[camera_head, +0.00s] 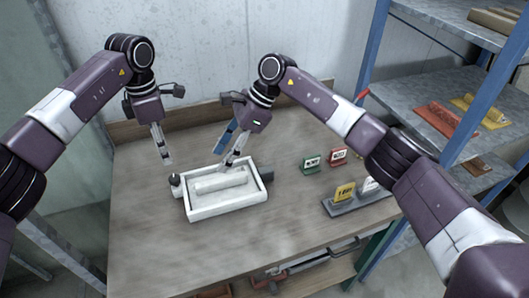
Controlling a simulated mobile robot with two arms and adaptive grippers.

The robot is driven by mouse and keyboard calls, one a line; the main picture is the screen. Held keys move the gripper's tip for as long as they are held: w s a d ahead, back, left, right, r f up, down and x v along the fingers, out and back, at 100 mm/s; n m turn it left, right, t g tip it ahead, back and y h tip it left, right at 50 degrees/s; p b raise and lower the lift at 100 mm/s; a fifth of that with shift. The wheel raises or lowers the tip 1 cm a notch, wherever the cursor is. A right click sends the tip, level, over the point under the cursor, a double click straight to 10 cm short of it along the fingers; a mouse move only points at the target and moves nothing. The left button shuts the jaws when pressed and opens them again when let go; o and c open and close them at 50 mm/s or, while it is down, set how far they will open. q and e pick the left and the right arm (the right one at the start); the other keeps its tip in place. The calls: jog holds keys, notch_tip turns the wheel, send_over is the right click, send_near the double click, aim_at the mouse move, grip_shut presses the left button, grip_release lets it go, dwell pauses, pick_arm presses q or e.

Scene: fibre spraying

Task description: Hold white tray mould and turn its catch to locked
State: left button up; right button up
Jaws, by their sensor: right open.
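The white tray mould (228,209) lies on the workbench, a shallow rectangular tray with a raised long block inside. A dark round knob (175,180) sits at its left end and a dark block (267,177) at its right end; I cannot tell which is the catch or how it is turned. My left gripper (166,157) points down above the bench, behind the tray's left end, with nothing seen in it; its finger gap is not clear. My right gripper (223,160) is open over the tray's back edge, empty; contact with the tray is unclear.
A metal shelf (440,110) with coloured items stands at the right. The bench left and front of the tray is clear.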

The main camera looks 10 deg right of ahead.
aim_at(265, 169)
jog(key=d+f+h, duration=0.1)
jog(key=d+h, duration=0.1)
jog(key=d, duration=0.1)
jog(key=w+d+f+h, duration=0.1)
jog(key=d+f+h, duration=0.1)
jog(key=d, duration=0.2)
jog(key=w+d+f+n+h, duration=0.1)
jog(key=d+h, duration=0.1)
jog(key=d, duration=0.2)
jog(key=shift+w+d+f+t+h, duration=0.2)
jog(key=shift+w+t+h, duration=0.1)
jog(key=shift+t, duration=0.1)
jog(key=shift+d+f, duration=0.15)
jog(key=shift+f, duration=3.7)
jog(key=shift+c, duration=0.5)
grip_shut()
pick_arm(q)
jog(key=o, duration=0.3)
jog(key=shift+d, duration=0.1)
